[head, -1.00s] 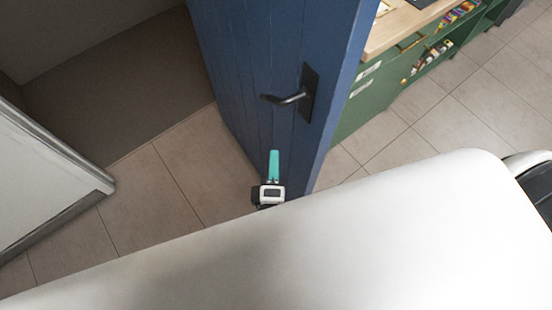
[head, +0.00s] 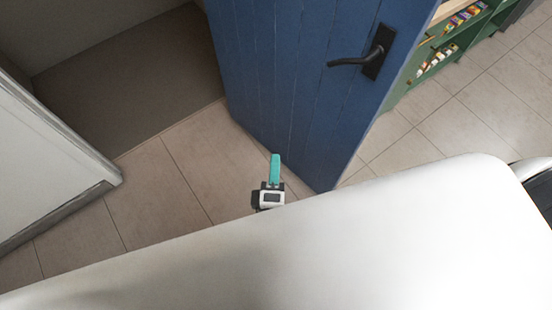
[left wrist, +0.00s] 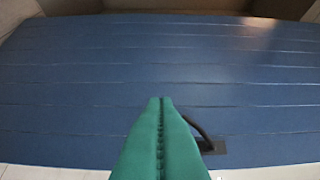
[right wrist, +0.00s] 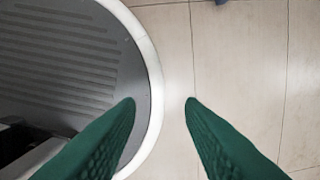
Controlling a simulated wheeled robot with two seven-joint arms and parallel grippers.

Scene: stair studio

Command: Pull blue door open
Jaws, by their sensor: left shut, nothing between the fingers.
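The blue door (head: 300,70) stands ajar at the top middle of the head view, made of vertical planks. Its black lever handle (head: 372,55) sits near the door's right edge. My left gripper (head: 275,162) is shut and empty, in front of the door's lower part and left of the handle. In the left wrist view, the shut green fingers (left wrist: 161,100) point at the blue door face (left wrist: 100,85), with the black handle (left wrist: 208,145) right of the fingertips. My right gripper (right wrist: 160,102) shows only in the right wrist view, open and empty over the floor.
A white panel with a grey edge (head: 45,150) stands at left. A green shelf unit (head: 440,60) with small items stands behind the door at right. Tiled floor (head: 165,190) is clear between the white panel and the door.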

